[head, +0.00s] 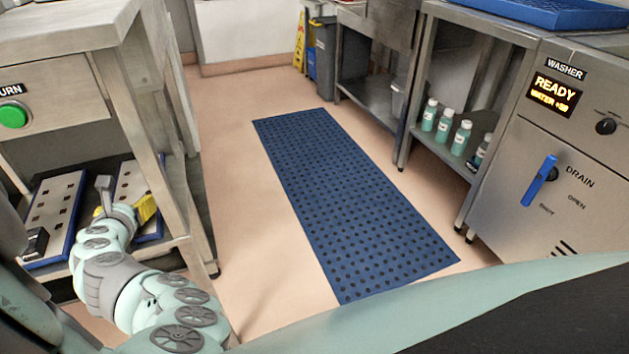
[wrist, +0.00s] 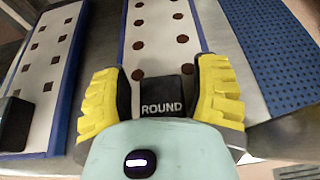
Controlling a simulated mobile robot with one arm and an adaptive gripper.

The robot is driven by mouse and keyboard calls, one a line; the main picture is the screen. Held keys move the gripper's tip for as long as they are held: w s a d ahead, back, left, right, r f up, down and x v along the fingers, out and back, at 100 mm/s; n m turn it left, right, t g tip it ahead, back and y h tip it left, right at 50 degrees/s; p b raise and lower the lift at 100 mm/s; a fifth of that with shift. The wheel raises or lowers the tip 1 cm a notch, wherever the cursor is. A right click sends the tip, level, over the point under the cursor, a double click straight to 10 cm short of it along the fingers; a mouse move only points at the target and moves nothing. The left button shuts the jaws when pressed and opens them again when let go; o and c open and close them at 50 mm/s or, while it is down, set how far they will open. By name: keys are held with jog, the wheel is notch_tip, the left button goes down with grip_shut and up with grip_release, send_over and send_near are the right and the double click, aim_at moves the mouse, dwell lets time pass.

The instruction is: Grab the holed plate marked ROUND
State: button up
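The holed plate marked ROUND (wrist: 160,28) is white with a blue edge and round dark holes. A black block with the word ROUND (wrist: 162,106) is at its near end. In the head view the plate (head: 128,180) lies on the shelf under the left table, partly hidden by my arm. My gripper (wrist: 160,92) has its yellow fingers spread, one on each side of the black block. I cannot tell whether they touch it. In the head view my gripper (head: 123,211) is at the plate's near end.
A second holed plate (head: 57,205) with squarish holes and a black block (head: 36,241) lies to the left on the same shelf. The table's metal leg (head: 150,165) stands close right of my gripper. A blue perforated mat (head: 345,205) covers the floor.

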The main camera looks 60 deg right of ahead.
grip_shut()
dwell(0.3)
jog(key=shift+r, duration=0.15)
